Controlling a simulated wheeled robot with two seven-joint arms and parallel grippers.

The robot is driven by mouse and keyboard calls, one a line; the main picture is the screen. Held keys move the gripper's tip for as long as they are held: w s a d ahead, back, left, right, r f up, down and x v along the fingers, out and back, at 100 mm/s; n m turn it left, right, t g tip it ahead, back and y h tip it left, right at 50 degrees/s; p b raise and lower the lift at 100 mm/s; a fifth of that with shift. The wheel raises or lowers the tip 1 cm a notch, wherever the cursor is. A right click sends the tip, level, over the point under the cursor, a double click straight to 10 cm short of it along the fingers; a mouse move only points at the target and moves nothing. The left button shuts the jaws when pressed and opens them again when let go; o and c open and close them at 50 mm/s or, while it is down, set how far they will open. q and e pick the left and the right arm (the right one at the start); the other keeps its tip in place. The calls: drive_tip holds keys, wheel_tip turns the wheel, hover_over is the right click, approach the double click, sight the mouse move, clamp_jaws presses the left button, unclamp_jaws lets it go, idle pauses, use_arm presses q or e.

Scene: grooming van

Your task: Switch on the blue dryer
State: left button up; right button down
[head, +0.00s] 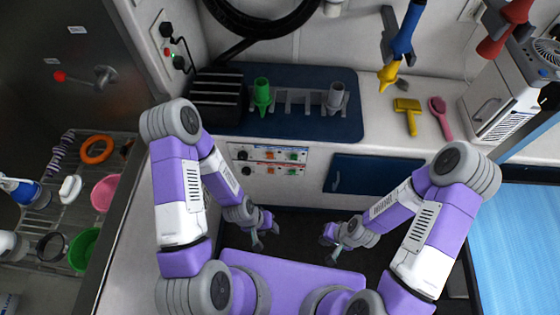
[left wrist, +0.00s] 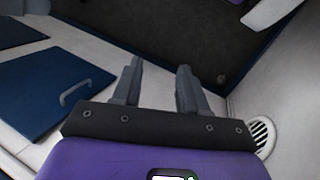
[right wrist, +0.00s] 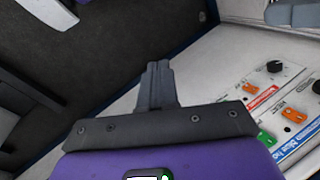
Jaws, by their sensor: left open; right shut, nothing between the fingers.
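The blue dryer (head: 405,35) hangs nozzle-down at the upper right of the head view, with a yellow nozzle (head: 388,76). A control panel (head: 268,161) on the counter front has two rows of knobs and orange and green switches, one with a blue label, one with a red label. The panel also shows in the right wrist view (right wrist: 275,105), cut off at the right. The switch positions are too small to tell. My left gripper (head: 266,236) is open and empty, below and in front of the panel. My right gripper (head: 328,241) is shut and empty, right of it.
A red dryer (head: 505,27) hangs at the far right. A dark blue mat (head: 300,128) with nozzles in a rack, a yellow brush (head: 408,115) and a pink brush (head: 440,117) lie on the counter. A blue cupboard door (head: 370,175) is right of the panel.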

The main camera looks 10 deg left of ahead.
use_arm(q)
drive_tip(key=shift+o, duration=0.3)
drive_tip(key=shift+d, duration=0.1)
use_arm(e)
drive_tip(key=shift+d, duration=0.1)
use_arm(q)
drive_tip(key=shift+o, duration=1.2)
drive_tip(key=o, duration=0.4)
drive_tip(key=shift+f, duration=0.2)
use_arm(e)
drive_tip(key=w+a+r+m+t+h, duration=0.1)
drive_tip(key=w+a+r+m+t, duration=0.4)
drive_tip(key=m, duration=1.1)
drive_tip(key=w+a+r+m+t+h, duration=0.2)
drive_tip(key=w+a+r+m+t, duration=0.2)
drive_tip(key=m, duration=1.2)
drive_tip(key=shift+w+a+r+t, duration=0.4)
drive_tip(key=shift+w+a+r, duration=0.65)
drive_tip(key=shift+w+a, duration=0.95)
drive_tip(key=shift+s+a, duration=0.4)
